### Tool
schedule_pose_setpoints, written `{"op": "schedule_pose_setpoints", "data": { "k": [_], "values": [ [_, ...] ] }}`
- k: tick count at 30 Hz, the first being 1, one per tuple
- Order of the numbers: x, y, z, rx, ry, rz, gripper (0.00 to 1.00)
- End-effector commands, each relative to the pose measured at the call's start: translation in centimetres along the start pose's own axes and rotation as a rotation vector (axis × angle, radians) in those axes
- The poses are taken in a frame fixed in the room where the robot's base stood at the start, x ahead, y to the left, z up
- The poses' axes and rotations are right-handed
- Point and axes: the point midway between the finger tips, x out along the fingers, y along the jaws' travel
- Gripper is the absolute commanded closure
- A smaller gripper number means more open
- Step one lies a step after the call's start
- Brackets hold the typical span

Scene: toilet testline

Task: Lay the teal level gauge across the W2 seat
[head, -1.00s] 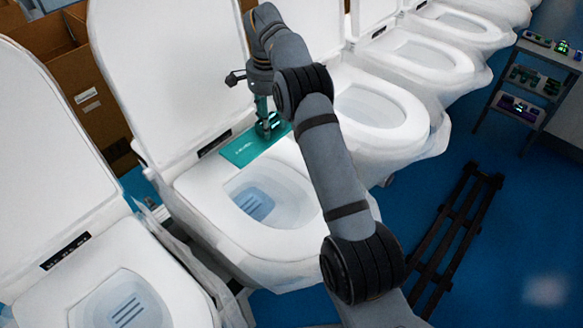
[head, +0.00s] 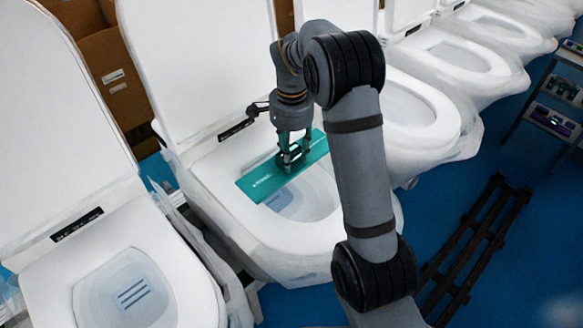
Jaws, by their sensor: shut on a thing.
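The teal level gauge (head: 268,183) is a flat, long plate with a raised handle in its middle and small white lettering at its left end. My gripper (head: 290,160) points down and is shut on its handle. The gauge lies over the bowl opening of the middle toilet's seat (head: 222,172), covering the rear part of the opening. Its left end is over the left side of the seat. Its right end is near the right side, partly behind my arm. I cannot tell whether it touches the seat or hangs just above it.
A toilet with raised lid (head: 120,290) stands at lower left. More toilets (head: 425,115) run to the upper right. Cardboard boxes (head: 110,70) stand behind. A dark slatted rack (head: 475,250) lies on the blue floor, and a shelf cart (head: 555,105) stands at right.

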Motion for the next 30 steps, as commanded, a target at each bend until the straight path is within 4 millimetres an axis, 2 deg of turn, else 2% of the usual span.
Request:
{"op": "schedule_pose_setpoints", "data": {
  "k": [5, 13, 25, 26, 30],
  "values": [
    [0.7, 0.5, 0.5, 0.002, -0.001, 0.001, 0.98],
    [4.0, 0.5, 0.4, 0.002, 0.0, 0.001, 0.98],
    [4.8, 0.4, 0.4, 0.002, 0.001, -0.001, 0.98],
    [4.8, 0.5, 0.5, 0.002, 0.0, 0.0, 0.59],
    [4.7, 0.5, 0.4, 0.002, 0.0, 0.0, 0.51]
  ]
}}
